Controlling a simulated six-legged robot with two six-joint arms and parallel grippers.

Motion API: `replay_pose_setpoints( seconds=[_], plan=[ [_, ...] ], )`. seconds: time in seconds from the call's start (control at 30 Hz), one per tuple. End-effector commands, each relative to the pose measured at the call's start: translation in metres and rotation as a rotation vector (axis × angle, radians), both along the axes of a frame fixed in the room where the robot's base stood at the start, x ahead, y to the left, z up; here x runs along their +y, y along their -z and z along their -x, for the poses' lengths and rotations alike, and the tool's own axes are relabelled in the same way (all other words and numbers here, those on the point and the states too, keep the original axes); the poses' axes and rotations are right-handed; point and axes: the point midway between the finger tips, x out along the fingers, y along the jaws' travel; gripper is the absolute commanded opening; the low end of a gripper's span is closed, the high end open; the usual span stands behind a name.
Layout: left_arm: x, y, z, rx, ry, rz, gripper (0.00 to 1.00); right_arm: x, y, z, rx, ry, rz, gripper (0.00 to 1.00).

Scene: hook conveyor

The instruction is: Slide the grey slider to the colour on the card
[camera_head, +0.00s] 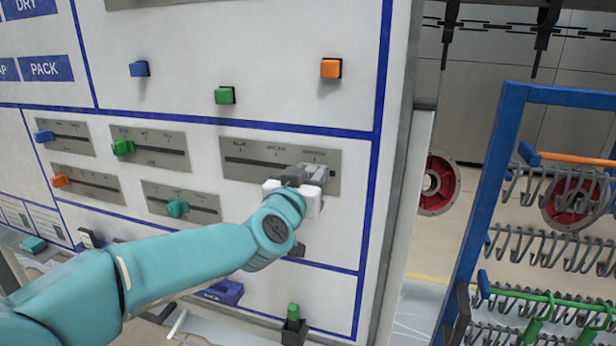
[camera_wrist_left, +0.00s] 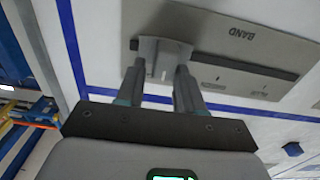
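The grey slider (camera_wrist_left: 163,58) is a pale grey knob on a dark slot in a grey plate. It stands near one end of the slot in the wrist view. In the head view that plate (camera_head: 236,168) is at the panel's right, with labels too small to read surely, and the knob is at the slot's right end, mostly behind my gripper. My left gripper (camera_head: 300,180) reaches it from the front. In the wrist view its two fingers (camera_wrist_left: 160,80) lie against both sides of the knob. No card can be made out. My right gripper is not in view.
Blue (camera_head: 138,69), green (camera_head: 225,95) and orange (camera_head: 331,68) blocks stick out above the plate. Smaller slider plates with coloured knobs sit left. A blue rack (camera_head: 490,190) with hooks stands right, beyond the panel's edge.

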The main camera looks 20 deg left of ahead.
Motion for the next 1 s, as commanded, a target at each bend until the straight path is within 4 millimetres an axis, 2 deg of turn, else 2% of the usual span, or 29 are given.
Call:
replay_pose_setpoints(
  seconds=[0.33,0.47,0.57,0.8,1.0],
  plan=[
    [-0.001,0.0,0.001,0.0,-0.002,0.0,0.51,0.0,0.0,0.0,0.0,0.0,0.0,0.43],
    [-0.002,0.001,0.014,-0.002,-0.002,0.0,0.51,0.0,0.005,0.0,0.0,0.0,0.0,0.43],
    [-0.001,0.001,0.035,-0.002,-0.002,0.001,0.51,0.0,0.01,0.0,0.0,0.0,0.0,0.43],
    [0.001,-0.001,0.101,-0.004,-0.001,0.0,0.51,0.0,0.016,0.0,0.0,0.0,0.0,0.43],
    [0.002,-0.002,0.143,-0.004,-0.001,0.0,0.51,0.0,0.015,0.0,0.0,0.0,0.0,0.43]
  ],
)
